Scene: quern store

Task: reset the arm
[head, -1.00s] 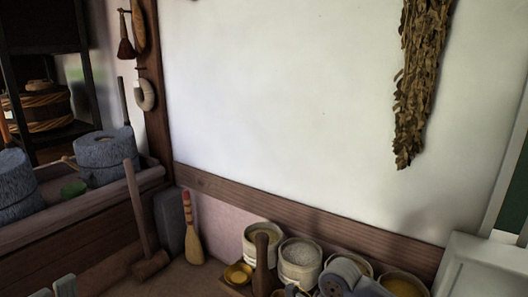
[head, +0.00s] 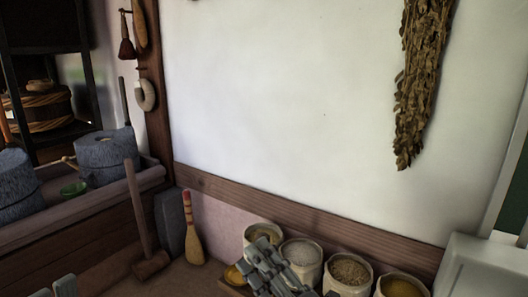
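My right gripper (head: 258,256) is at the bottom middle of the head view, its grey jointed fingers pointing up and left. It is in front of the row of pots and hides part of the leftmost one. I cannot tell how far its fingers are apart, and I see nothing clearly held in it. My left gripper (head: 55,290) shows only as two grey fingertips at the bottom left edge. They stand apart with nothing between them.
Pots of grain and powder (head: 348,272) line the wall's foot. A brush (head: 193,235) and a long-handled mallet (head: 150,262) lean left. Stone querns (head: 105,152) and a green bowl (head: 73,189) sit on the bench (head: 90,208). Dried leaves (head: 420,85) hang right.

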